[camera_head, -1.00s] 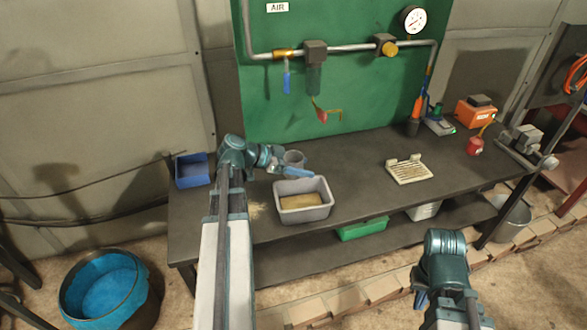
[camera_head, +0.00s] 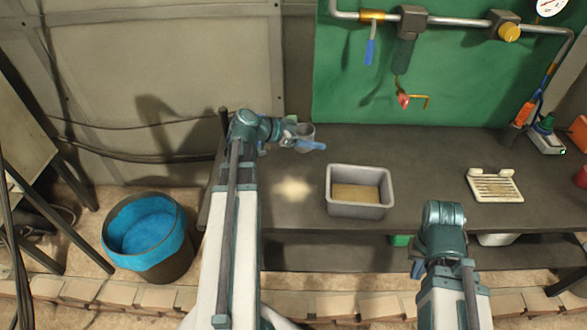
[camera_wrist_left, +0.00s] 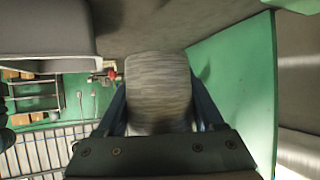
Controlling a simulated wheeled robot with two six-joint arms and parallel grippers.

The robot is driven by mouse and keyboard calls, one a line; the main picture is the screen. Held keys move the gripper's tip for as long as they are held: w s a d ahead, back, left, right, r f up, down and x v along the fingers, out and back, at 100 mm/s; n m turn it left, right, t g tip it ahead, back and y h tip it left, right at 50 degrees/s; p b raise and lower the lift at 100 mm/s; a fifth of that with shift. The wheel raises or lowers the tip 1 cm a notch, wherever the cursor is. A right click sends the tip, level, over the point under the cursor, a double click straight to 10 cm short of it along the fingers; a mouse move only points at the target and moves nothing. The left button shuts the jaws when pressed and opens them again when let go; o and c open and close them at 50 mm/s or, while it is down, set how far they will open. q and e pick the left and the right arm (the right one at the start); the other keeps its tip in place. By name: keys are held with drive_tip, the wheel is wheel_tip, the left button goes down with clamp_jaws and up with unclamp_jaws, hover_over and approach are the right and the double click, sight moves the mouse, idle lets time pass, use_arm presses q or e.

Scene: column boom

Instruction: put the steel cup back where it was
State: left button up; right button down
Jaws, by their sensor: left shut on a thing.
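The steel cup (camera_head: 306,131) is grey and is held in my left gripper (camera_head: 303,141), above the back left part of the dark workbench (camera_head: 420,160). In the left wrist view the cup (camera_wrist_left: 158,88) fills the space between the two fingers, its brushed side toward the camera. I cannot tell from these views how high it is above the bench. My right gripper (camera_head: 418,269) is low at the bench's front, away from the cup; its jaws are too small to read.
A grey tub (camera_head: 358,209) with tan contents stands right of the cup. A pale patch (camera_head: 292,188) lies on the bench left of it. A white slotted tray (camera_head: 495,187) is further right. A green panel (camera_head: 345,85) rises behind. A blue-lined bin (camera_head: 150,225) stands on the floor left.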

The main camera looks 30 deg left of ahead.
use_arm(q)
drive_tip(key=b, duration=0.6)
hover_over(310, 168)
drive_tip(key=shift+f, duration=3.15)
wheel_tip(310, 168, down, 4)
drive_tip(key=b, duration=0.4)
drive_tip(key=shift+r, duration=0.2)
drive_tip(key=shift+f, duration=0.15)
drive_tip(key=o, duration=1.5)
drive_tip(key=shift+o, duration=0.2)
